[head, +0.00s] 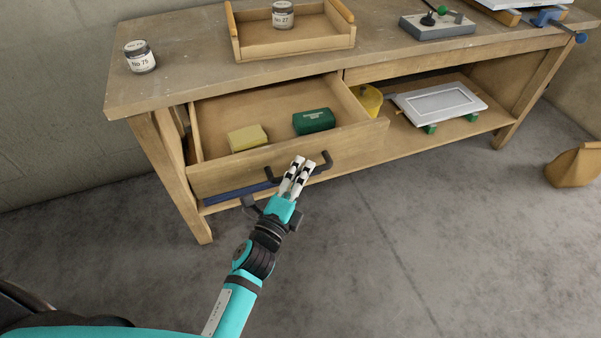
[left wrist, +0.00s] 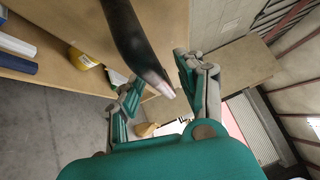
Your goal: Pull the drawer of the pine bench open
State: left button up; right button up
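The pine bench (head: 190,52) stands against the wall. Its drawer (head: 230,178) is pulled well out from under the top, with its inside showing. The drawer holds a yellow block (head: 247,138) and a green block (head: 313,121). A dark bar handle (head: 326,163) is on the drawer's front. My left gripper (head: 303,163) is at the middle of this handle, its fingers close together around the bar. In the left wrist view the dark handle (left wrist: 135,42) passes between the fingers of my left gripper (left wrist: 157,72). My right gripper is not in view.
On the bench top are a jar (head: 140,58), a wooden tray (head: 295,52) with another jar (head: 283,15), and a grey box with a lever (head: 437,27). A lower shelf (head: 440,137) holds a framed panel (head: 438,103). A brown bag (head: 575,167) lies right. The floor in front is clear.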

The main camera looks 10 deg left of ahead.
pick_arm(q)
jog(key=shift+s, duration=0.1)
jog(key=v, duration=0.7)
jog(key=shift+s, duration=0.2)
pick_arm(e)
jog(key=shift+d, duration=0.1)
pick_arm(q)
jog(key=shift+a, duration=0.1)
